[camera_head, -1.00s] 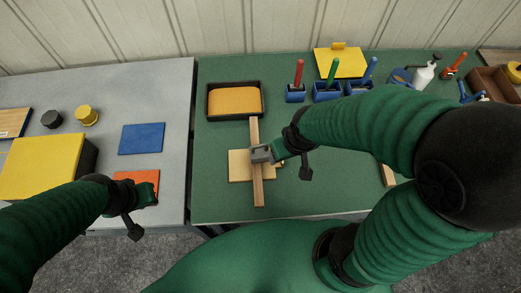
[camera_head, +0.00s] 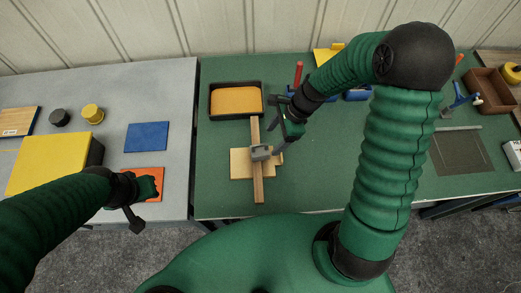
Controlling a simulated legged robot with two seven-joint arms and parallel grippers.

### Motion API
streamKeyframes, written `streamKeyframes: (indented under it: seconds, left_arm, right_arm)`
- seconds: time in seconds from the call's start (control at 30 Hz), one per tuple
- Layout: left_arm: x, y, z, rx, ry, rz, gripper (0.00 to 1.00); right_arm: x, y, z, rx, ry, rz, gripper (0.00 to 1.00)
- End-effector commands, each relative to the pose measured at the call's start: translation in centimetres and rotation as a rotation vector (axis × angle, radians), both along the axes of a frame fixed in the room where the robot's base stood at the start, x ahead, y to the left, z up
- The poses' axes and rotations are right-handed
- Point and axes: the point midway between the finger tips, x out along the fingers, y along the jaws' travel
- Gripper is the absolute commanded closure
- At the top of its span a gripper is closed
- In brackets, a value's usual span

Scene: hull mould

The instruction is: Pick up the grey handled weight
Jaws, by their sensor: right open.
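A small grey block-like weight (camera_head: 261,152) sits on a wooden strip (camera_head: 257,183), which lies across a pale wooden board (camera_head: 240,164) on the green table. I take it for the grey handled weight; its handle is not clear at this size. My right gripper (camera_head: 289,126) is open and empty, above and to the right of the weight and apart from it. My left gripper (camera_head: 148,188) is over an orange mat (camera_head: 150,173) on the grey table, far from the weight. Its jaws are too dark and small to read.
A black tray with orange filling (camera_head: 236,99) lies behind the strip. Blue holders with coloured handles stand at the back, partly hidden by my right arm. A yellow box (camera_head: 45,165), blue mat (camera_head: 147,137) and two round knobs are on the grey table. A brown bin (camera_head: 489,90) stands right.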

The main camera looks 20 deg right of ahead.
Motion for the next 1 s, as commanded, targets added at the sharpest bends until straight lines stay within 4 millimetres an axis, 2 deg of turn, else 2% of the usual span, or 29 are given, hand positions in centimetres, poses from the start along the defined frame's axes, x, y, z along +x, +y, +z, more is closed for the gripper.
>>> streamKeyframes:
  seconds: [0.03, 0.13, 0.37, 0.6, 0.87, 1.0]
  left_arm:
    - [0.0, 0.0, 0.1, 0.000, 0.000, 0.000, 0.80]
    - [0.0, 0.0, 0.2, 0.000, 0.000, 0.000, 0.80]
    - [0.0, 0.0, 0.6, 0.000, 0.000, 0.000, 0.80]
    - [0.0, 0.0, 1.5, 0.000, 0.000, 0.000, 0.80]
    - [0.0, 0.0, 1.4, 0.000, 0.000, 0.000, 0.80]
    - [0.0, 0.0, 1.4, 0.000, 0.000, 0.000, 0.80]
  right_arm:
    - [0.0, 0.6, -1.3, 0.003, 0.005, 0.001, 0.30]
    - [0.3, 1.4, -3.4, 0.003, 0.005, 0.001, 0.30]
    - [0.6, 2.5, -5.6, 0.001, 0.001, 0.003, 0.30]
    - [1.5, 4.2, -9.2, 0.000, 0.000, 0.002, 0.30]
    - [1.6, 4.3, -9.6, -0.003, -0.003, 0.003, 0.31]
    - [1.6, 4.3, -9.6, -0.003, -0.003, 0.003, 0.49]
